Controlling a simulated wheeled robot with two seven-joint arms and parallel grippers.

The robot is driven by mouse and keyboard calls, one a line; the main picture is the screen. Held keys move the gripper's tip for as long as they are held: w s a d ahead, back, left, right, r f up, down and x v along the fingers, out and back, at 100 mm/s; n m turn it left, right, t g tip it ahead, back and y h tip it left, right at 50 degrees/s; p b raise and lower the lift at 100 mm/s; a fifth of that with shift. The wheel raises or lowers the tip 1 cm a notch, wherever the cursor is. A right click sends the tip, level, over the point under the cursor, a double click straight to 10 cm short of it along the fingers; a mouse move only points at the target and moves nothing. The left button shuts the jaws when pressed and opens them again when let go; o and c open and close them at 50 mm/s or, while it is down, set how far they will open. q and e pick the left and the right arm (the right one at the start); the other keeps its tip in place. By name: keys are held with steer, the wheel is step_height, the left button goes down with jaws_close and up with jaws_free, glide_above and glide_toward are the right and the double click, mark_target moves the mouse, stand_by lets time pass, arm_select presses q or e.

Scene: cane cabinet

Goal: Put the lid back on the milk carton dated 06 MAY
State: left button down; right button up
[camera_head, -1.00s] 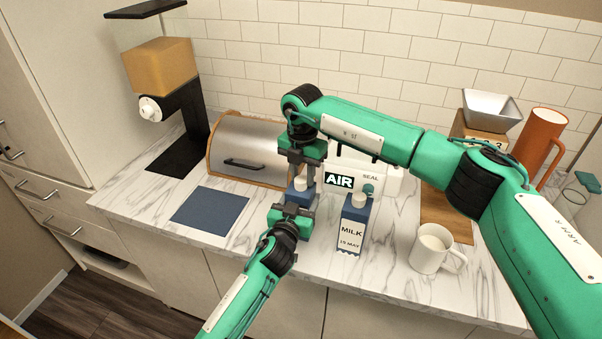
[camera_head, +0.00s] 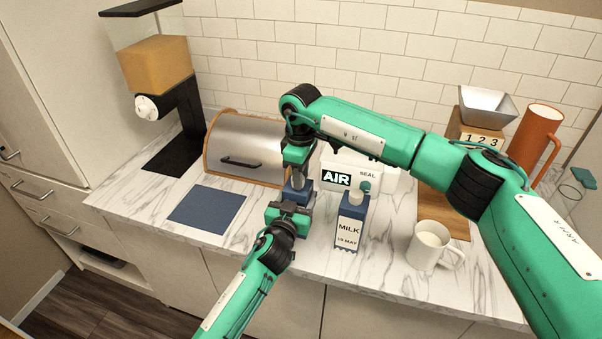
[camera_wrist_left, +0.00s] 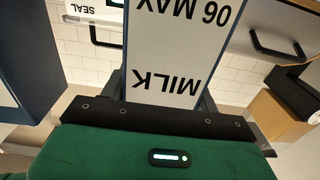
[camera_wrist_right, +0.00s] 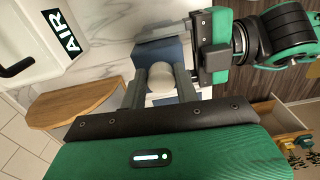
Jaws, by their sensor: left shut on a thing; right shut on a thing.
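The 06 MAY milk carton shows its label in the left wrist view (camera_wrist_left: 180,50); in the head view its blue top (camera_head: 297,194) shows between my grippers. My left gripper (camera_head: 288,214) is shut on the carton from the front and holds it upright on the counter. My right gripper (camera_head: 298,180) points down from above and is shut on the round white lid (camera_wrist_right: 160,80). In the right wrist view the lid is at the carton's blue top; I cannot tell whether it is fully seated.
A 19 MAY carton (camera_head: 348,230) with a white cap stands close to the right. A white AIR SEAL box (camera_head: 348,174) is behind, a bread bin (camera_head: 245,148) behind left. A mug (camera_head: 430,245) stands right. A blue mat (camera_head: 207,209) lies left.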

stand_by(0.3)
steer(key=o, duration=0.9)
steer(key=shift+r, duration=0.1)
steer(key=shift+r, duration=2.2)
